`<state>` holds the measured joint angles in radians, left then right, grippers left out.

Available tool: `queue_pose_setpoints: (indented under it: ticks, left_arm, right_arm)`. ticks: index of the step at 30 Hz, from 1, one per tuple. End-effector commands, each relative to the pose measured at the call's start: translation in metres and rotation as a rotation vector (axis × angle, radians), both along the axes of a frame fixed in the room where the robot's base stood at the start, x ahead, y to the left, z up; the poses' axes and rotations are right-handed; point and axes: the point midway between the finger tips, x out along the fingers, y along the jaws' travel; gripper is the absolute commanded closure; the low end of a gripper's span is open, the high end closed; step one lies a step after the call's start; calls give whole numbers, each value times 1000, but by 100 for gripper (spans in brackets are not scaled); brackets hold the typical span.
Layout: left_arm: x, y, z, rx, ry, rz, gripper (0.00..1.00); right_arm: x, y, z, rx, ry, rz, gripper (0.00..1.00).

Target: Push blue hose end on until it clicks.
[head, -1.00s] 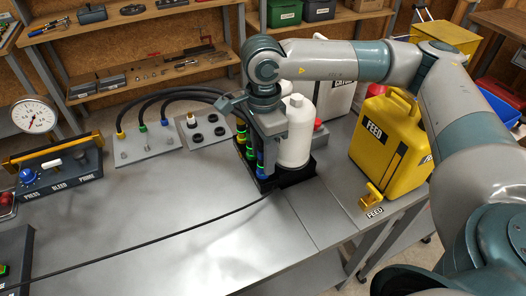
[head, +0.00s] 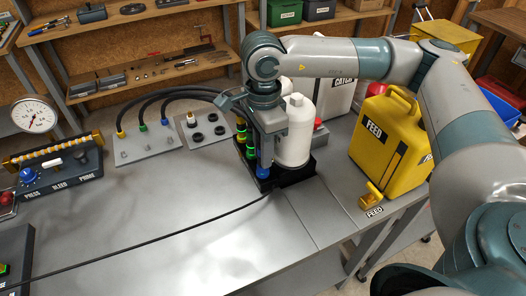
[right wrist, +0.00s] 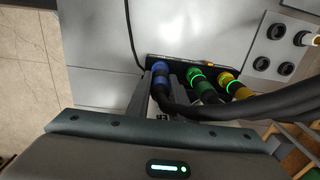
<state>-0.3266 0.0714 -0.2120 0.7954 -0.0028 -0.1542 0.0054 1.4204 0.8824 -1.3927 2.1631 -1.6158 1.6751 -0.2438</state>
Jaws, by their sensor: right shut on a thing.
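My right gripper (head: 266,148) is shut on the blue hose end (head: 264,168), at the front of the black-based unit (head: 290,180) with the white bottle (head: 297,135). The blue hose end also shows in the right wrist view (right wrist: 161,70), upright between the fingers; no lit ring is visible on it. The green hose end (right wrist: 200,83) and yellow hose end (right wrist: 230,84) stand in the same row, each with a glowing green ring. Whether the blue end is fully seated cannot be told. My left gripper is not in view.
Black hoses (head: 175,95) run to a grey plate (head: 145,148) at the back. A yellow FEED can (head: 385,140) stands to the right. A control panel (head: 60,175) and gauge (head: 34,115) are at the left. A thin black cable (head: 150,240) crosses the otherwise clear bench front.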

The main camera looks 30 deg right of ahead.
Motion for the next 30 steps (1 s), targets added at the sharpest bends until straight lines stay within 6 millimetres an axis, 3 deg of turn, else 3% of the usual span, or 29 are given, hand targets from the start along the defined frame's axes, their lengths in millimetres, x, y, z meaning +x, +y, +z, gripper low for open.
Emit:
queue_pose_setpoints:
  ticks: [18, 26, 30]
  left_arm:
    - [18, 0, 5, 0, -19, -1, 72]
    - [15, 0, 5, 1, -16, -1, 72]
    - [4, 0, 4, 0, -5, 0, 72]
  right_arm:
    - [0, 0, 14, 0, 0, 0, 100]
    - [0, 0, 15, 0, 0, 0, 100]
    - [0, 0, 15, 0, 0, 0, 100]
